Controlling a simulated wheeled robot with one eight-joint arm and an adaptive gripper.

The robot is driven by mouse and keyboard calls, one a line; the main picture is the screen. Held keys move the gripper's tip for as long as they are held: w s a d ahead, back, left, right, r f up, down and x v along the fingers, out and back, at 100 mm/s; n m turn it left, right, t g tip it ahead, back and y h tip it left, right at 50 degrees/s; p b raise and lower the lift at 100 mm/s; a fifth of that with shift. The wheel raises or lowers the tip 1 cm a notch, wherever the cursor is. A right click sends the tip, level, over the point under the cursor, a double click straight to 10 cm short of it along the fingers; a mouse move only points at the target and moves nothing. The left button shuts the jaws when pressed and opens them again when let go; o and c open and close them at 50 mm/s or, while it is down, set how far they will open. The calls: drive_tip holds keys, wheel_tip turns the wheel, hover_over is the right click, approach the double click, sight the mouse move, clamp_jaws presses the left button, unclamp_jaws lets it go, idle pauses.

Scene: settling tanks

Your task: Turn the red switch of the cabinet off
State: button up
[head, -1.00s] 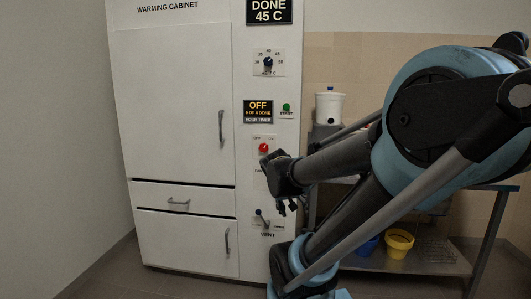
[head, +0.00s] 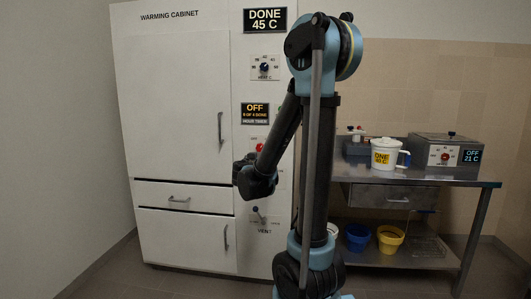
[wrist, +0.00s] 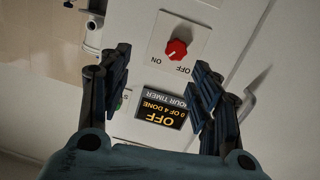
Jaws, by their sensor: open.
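The red switch (head: 260,147) is a round knob on the control strip of the white warming cabinet (head: 170,100). In the wrist view the red switch (wrist: 177,50) appears upside down on its pale plate, with ON and OFF labels. A pale mark on the knob seems to face the ON side. My gripper (wrist: 162,62) is open and empty, its fingers apart on either side of the view, with the switch beyond the fingertips. In the head view my wrist is in front of the cabinet, below the switch; the fingers are mostly hidden there.
An OFF hour timer display (head: 255,114) sits above the switch, a temperature dial (head: 264,68) higher up, and a vent lever (head: 259,215) below. A steel table (head: 420,176) stands at right with a white jug (head: 385,154) and a heater box (head: 445,153).

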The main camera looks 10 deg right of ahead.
drive_tip(key=w+d+t+y, duration=0.1)
drive_tip(key=w+d, duration=0.1)
drive_tip(key=w, duration=1.5)
drive_tip(key=shift+w+d+r+n, duration=0.2)
drive_tip(key=shift+w+n, duration=0.1)
